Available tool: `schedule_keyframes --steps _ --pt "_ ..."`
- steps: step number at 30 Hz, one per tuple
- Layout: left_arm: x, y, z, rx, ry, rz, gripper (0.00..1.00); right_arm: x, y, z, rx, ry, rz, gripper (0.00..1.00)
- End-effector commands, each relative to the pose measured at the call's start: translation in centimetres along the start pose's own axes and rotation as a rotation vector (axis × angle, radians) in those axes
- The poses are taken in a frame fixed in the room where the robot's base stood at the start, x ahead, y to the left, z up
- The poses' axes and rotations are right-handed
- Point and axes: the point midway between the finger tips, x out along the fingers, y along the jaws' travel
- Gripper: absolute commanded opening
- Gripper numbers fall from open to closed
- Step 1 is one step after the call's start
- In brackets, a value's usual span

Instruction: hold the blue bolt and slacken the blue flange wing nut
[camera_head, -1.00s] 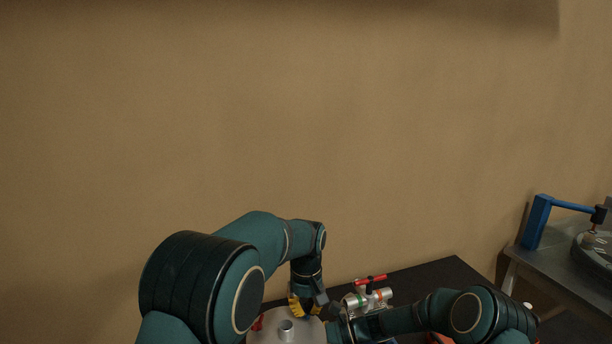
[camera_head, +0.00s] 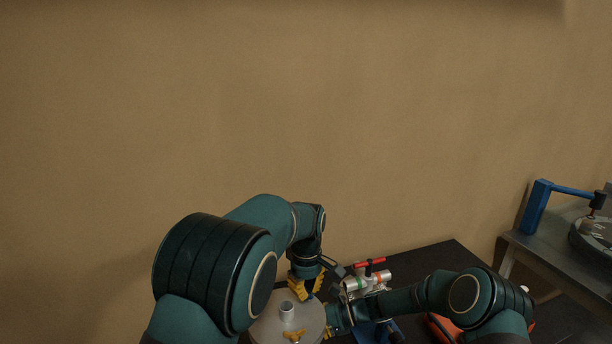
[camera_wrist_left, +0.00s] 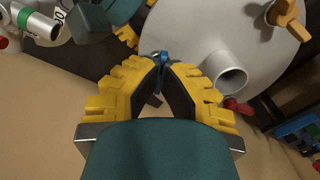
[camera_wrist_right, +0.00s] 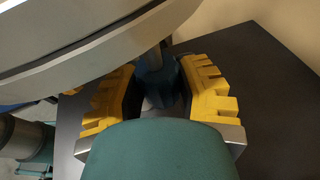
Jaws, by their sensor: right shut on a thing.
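A grey round lid (camera_head: 262,328) with a short pipe stub (camera_head: 287,311) stands on the dark table. My left gripper (camera_head: 309,290) reaches down at its far right edge. In the left wrist view a small blue wing nut (camera_wrist_left: 161,59) sits between the left fingertips (camera_wrist_left: 162,66); the tips are close around it, but whether they press on it is not clear. My right gripper (camera_wrist_right: 157,86) is below the lid's rim and shut on the dark blue bolt (camera_wrist_right: 154,72), which stands between its yellow fingers. The head view hides the nut and bolt behind the grippers.
An orange wing nut (camera_head: 294,336) is on the lid's near edge. A metal valve with a red handle (camera_head: 370,262) stands right of the left gripper. A blue clamp (camera_head: 534,207) stands on a side table at right. Dark table (camera_head: 430,262) is bare at the back right.

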Motion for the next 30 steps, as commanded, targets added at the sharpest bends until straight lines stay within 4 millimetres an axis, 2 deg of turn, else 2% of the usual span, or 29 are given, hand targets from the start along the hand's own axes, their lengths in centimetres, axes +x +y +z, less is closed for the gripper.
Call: schedule_keyframes --steps 2,3,4,5,14,24,30 --pt "0.2 -0.1 0.1 0.002 -0.002 -0.003 0.00 0.0 0.1 -0.1 0.001 0.000 0.002 0.02" --pt "0.2 -0.1 0.1 0.002 -0.002 -0.003 0.16 0.0 0.1 -0.1 0.001 0.000 0.002 0.02" --pt "0.2 -0.1 0.1 0.003 -0.002 -0.003 0.26 0.0 0.1 -0.1 0.001 0.000 0.002 0.02" --pt "0.2 -0.1 0.1 0.003 -0.002 -0.003 0.32 0.0 0.1 -0.1 0.001 0.000 0.002 0.02" --pt "0.0 0.0 0.0 0.004 -0.001 -0.001 0.32 0.0 0.1 -0.1 0.001 0.000 0.002 0.02" --pt "-3.3 0.0 0.0 0.005 0.000 0.001 0.32 0.0 0.1 -0.1 0.001 0.001 0.001 0.02" --pt "-4.5 0.0 0.0 0.005 -0.001 0.000 0.32 0.0 0.1 -0.1 0.001 0.001 0.001 0.02"
